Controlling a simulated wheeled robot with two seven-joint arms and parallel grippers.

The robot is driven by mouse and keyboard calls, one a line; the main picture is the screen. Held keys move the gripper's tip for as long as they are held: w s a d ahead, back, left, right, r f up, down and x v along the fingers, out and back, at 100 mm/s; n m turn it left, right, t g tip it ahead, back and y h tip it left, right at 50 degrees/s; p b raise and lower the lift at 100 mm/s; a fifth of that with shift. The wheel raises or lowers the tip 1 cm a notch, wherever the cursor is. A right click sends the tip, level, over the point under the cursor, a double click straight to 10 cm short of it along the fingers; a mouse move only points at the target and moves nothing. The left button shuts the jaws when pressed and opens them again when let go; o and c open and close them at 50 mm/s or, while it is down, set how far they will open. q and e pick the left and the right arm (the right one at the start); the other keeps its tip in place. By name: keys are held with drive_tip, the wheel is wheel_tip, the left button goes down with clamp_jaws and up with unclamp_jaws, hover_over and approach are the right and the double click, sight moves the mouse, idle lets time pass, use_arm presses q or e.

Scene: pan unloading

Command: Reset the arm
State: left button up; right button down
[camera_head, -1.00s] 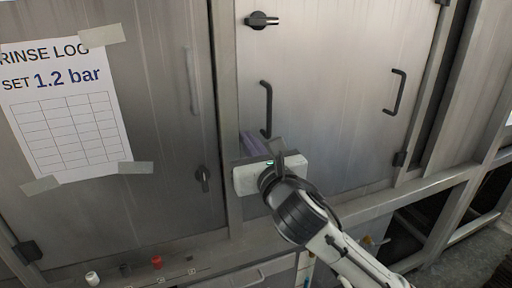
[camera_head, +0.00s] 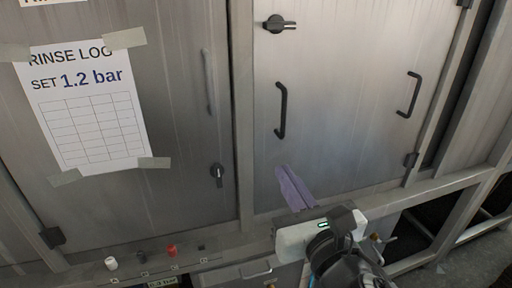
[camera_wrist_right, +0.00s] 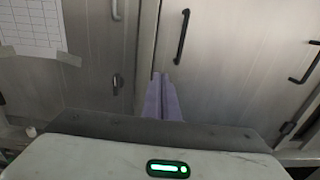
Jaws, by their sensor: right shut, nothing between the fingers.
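My right gripper (camera_head: 293,187) shows in the lower right of the head view, its purple fingers pointing up toward the steel cabinet. The fingers are closed together with nothing between them. In the right wrist view the same fingers (camera_wrist_right: 162,97) stand side by side in front of the cabinet, below a black door handle (camera_wrist_right: 182,37). The right arm (camera_head: 345,262) comes in from the bottom edge of the head view. My left gripper is in neither view.
The steel cabinet door (camera_head: 345,90) has two black handles (camera_head: 281,110) (camera_head: 408,95) and a latch (camera_head: 279,24). A taped rinse log sheet (camera_head: 90,110) hangs on the left door. A red knob (camera_head: 171,250) and a white knob (camera_head: 110,263) sit on the lower ledge.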

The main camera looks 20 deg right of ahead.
wheel_tip(320, 180, down, 23)
drive_tip(key=s+a+m+g+y, duration=0.3)
drive_tip(key=m+g, duration=0.3)
drive_tip(key=m, duration=0.8)
drive_tip(key=s+f+m+g, duration=0.3)
drive_tip(key=s+f+m, duration=1.1)
drive_tip(key=f+m, duration=0.4)
drive_tip(key=shift+s+d+f+m, duration=0.2)
drive_tip(key=shift+f+m, duration=0.15)
drive_tip(key=shift+m, duration=0.45)
drive_tip(key=shift+s+g, duration=0.1)
drive_tip(key=shift+g, duration=0.2)
